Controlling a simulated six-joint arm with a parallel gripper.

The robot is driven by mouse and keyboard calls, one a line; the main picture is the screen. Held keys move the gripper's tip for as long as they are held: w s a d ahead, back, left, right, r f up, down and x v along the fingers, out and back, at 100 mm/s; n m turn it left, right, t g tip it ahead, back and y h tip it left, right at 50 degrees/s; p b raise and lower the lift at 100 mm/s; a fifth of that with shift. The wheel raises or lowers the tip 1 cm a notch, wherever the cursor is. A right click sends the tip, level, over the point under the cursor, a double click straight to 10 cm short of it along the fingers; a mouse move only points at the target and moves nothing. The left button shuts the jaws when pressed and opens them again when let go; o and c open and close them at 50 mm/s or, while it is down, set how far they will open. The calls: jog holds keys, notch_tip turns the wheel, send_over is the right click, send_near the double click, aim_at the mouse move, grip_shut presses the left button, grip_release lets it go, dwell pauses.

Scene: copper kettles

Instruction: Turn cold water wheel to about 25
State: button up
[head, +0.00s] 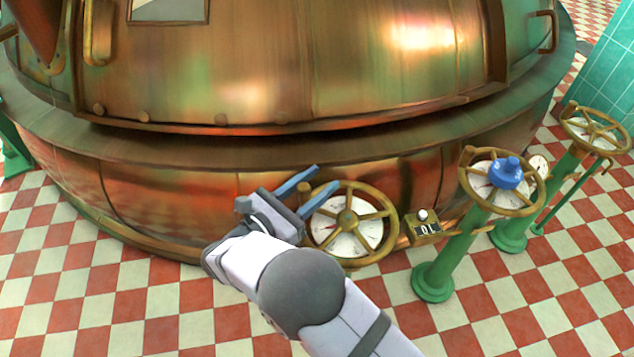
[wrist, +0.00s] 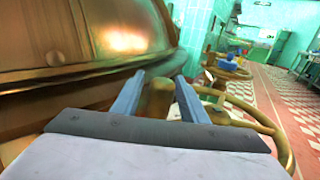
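A brass handwheel (head: 378,213) with a white dial behind it sits low against the kettle, just right of my gripper. Another brass handwheel (head: 466,180) with a blue hub (head: 506,173) stands on a green post to the right. No label shows which wheel is cold water. My gripper (head: 305,184) is at the left wheel's upper left rim. Its blue fingers are spread on either side of a brass knob, which shows between them in the wrist view (wrist: 156,100). Small gaps seem to show beside the knob. The dial readings are too small to read.
The large copper kettle (head: 250,190) rises directly behind the wheels. A small brass counter box (head: 424,234) sits between the two wheels. A third handwheel (head: 596,130) stands at far right. The checkered floor (head: 130,290) is clear at the front left.

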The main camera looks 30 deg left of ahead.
grip_shut()
jog(key=shift+s, duration=0.1)
